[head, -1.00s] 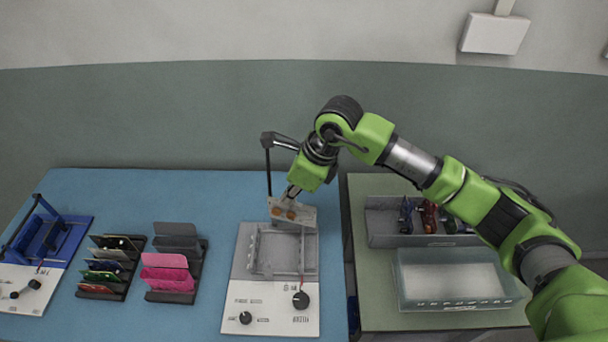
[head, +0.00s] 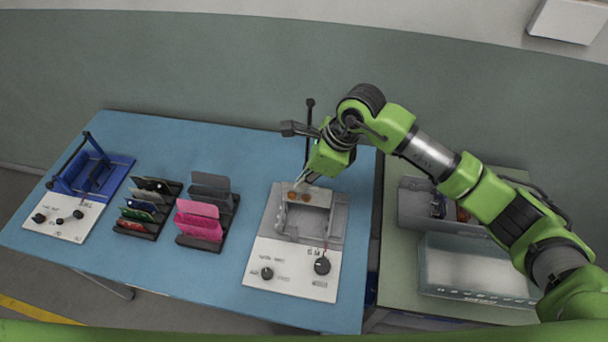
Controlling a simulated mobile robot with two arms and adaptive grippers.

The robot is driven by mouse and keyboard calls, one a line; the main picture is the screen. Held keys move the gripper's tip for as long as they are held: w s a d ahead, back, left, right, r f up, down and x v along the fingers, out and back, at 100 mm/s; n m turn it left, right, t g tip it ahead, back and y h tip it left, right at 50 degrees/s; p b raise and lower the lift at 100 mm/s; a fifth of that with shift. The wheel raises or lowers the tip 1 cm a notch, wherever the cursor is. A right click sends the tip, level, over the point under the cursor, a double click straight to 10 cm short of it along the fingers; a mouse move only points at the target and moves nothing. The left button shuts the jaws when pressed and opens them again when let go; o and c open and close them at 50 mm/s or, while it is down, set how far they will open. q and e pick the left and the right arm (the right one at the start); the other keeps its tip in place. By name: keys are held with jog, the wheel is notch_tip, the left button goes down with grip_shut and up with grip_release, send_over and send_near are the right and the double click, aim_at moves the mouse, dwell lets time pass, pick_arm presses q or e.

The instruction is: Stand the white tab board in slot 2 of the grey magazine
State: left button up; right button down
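A pale, whitish board (head: 316,196) with two copper-coloured spots is at the tip of my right gripper (head: 304,184), at the back edge of the grey bed of a test fixture (head: 268,252). The fingers are small here but look closed on its top edge. Whether the board touches the bed I cannot tell. Two dark grey slotted racks stand left of the fixture. The nearer one (head: 214,243) holds grey and pink upright plates. The farther one (head: 140,234) holds several boards in different colours. No slot numbers are legible. My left gripper is out of view.
A blue fixture (head: 108,172) with a raised frame stands at the far left of the blue table (head: 200,290). On the green table at right are a grey bin (head: 412,208) with parts and a clear tray (head: 470,268). The front of the blue table is clear.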

aim_at(304, 197)
notch_tip(304, 197, down, 3)
jog(key=shift+r+b, duration=0.1)
jog(key=shift+b, duration=0.8)
jog(key=shift+r, duration=0.1)
jog(key=shift+b, duration=0.3)
jog(key=shift+f+b, duration=1.05)
jog(key=shift+f, duration=0.1)
jog(key=shift+f+b, duration=0.85)
jog(key=shift+b, duration=0.05)
